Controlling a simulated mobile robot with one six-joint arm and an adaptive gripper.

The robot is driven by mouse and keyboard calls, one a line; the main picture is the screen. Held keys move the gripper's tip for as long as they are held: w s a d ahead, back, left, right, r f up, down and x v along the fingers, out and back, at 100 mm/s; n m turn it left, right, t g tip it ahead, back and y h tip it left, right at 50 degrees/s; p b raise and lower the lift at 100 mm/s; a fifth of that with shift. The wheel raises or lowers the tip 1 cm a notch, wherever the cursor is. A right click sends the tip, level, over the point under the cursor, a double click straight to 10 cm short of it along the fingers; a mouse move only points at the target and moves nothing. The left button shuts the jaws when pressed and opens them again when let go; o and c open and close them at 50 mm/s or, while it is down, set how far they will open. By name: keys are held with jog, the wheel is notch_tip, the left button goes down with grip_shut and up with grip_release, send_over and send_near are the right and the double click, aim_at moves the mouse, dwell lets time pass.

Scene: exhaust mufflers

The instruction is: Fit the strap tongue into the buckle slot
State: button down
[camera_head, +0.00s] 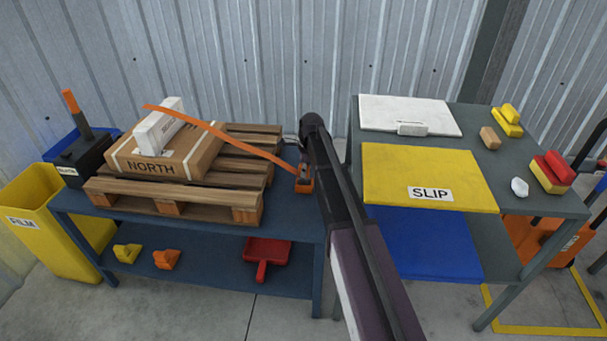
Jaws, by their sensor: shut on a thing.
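An orange strap (222,134) runs from above the white block over the carton marked NORTH (165,155) and slopes down to the right. Its right end meets my gripper (304,178) just right of the wooden pallet. My gripper is small and dark here, with an orange piece at its tips, and is shut on the strap end. I cannot make out the tongue's shape or a buckle slot; the arm's end hides part of that spot. The strap's far left end hangs free in the air.
The pallet (180,205) stands on a blue table (300,222). A dark box with an orange-tipped lever (85,150) and a yellow bin (35,225) are at left. A grey table at right holds a yellow SLIP sheet (425,172), a white board (405,110) and small blocks.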

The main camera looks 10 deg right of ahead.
jog(key=shift+f, duration=0.15)
jog(key=shift+c, duration=2.1)
grip_release()
jog(key=shift+r, duration=0.2)
jog(key=r+p, duration=0.4)
jog(key=d+r+p, duration=0.1)
jog(key=r+p, duration=0.6)
jog(key=p, duration=0.1)
jog(key=shift+s+d+r, duration=0.15)
jog(key=shift+d+r, duration=0.1)
jog(key=shift+r, duration=0.15)
jog(key=shift+s, duration=0.1)
jog(key=s+a+n+h, duration=0.1)
jog(key=s+n, duration=2)
jog(key=s, duration=0.7)
jog(key=shift+s+a+n, duration=0.3)
jog(key=shift+s+a, duration=0.05)
jog(key=shift+s, duration=0.05)
